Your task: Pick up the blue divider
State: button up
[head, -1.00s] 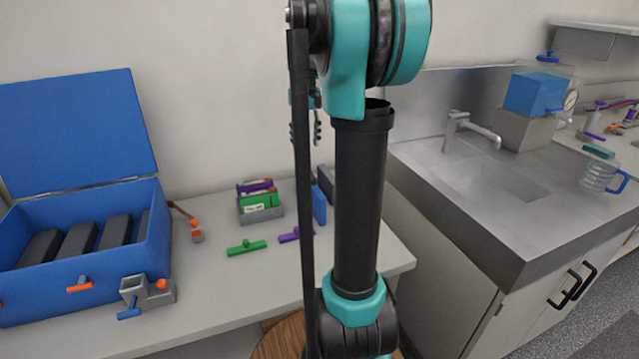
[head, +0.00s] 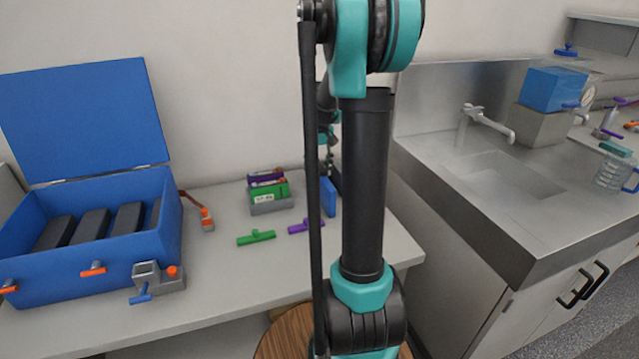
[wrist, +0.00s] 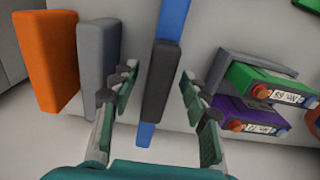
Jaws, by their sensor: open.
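The blue divider (head: 328,197) stands upright on the table, left of my arm and partly hidden by it in the head view. In the wrist view the blue divider (wrist: 173,18) runs down the middle, with a dark grey section across its length and blue again below. My gripper (wrist: 157,80) is open, with one finger on each side of that grey section and visible gaps. In the head view my gripper (head: 328,150) is small and partly hidden, just above and behind the blue divider. I cannot tell its exact height over it.
A grey slab (wrist: 98,65) and an orange slab (wrist: 47,60) stand left of the fingers. A grey holder (head: 270,207) with green and purple cases is close on the other side. A green T-shaped piece (head: 256,238) and a purple one (head: 305,226) lie in front.

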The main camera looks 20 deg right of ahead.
jog(key=shift+d+f, duration=0.15)
jog(key=shift+f, duration=1.65)
jog(key=shift+s, duration=0.1)
grip_shut()
